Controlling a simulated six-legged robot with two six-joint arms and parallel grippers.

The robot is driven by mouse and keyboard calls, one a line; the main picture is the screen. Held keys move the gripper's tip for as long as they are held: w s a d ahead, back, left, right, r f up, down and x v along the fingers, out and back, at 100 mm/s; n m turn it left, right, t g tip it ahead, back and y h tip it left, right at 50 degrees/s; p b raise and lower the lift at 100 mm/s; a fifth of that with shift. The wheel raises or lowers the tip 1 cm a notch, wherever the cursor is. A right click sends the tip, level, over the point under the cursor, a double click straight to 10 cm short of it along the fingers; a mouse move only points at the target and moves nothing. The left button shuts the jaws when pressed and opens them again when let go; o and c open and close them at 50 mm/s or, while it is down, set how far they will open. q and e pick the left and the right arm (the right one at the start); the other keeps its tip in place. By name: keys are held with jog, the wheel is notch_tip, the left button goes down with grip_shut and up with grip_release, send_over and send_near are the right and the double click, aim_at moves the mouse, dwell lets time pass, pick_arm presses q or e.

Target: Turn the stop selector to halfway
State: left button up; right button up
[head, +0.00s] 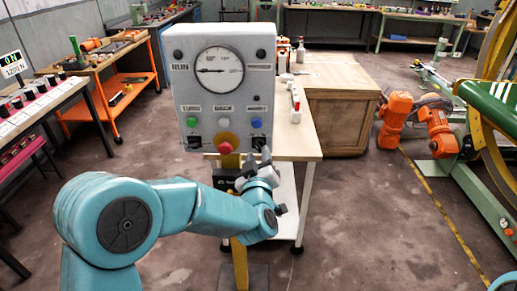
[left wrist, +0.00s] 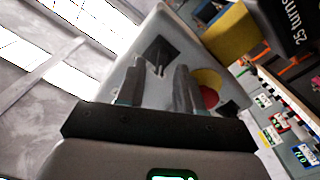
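A grey control box (head: 190,70) stands on a yellow post in front of me, with a round dial (head: 220,72) whose needle points left. Two black selectors sit along its lower edge, one at left (head: 194,142) and one at right (head: 257,142), with a red mushroom button (head: 225,147) between them. I cannot read which label is the stop selector's. My left gripper (head: 262,156) is at the right selector. In the left wrist view my gripper (left wrist: 158,72) is open, with its fingertips apart on either side of the black selector (left wrist: 160,53). I cannot tell whether they touch it. My right gripper is out of view.
Several small round buttons (head: 224,122) sit above the selectors. A wooden-topped table (head: 300,135) stands close behind the box. An orange trolley (head: 125,75) is at the left, and an orange robot arm (head: 397,115) at the right.

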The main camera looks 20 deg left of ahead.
aim_at(259, 146)
pick_arm(q)
jog(key=shift+x, duration=1.1)
jog(key=shift+a, duration=0.1)
grip_shut()
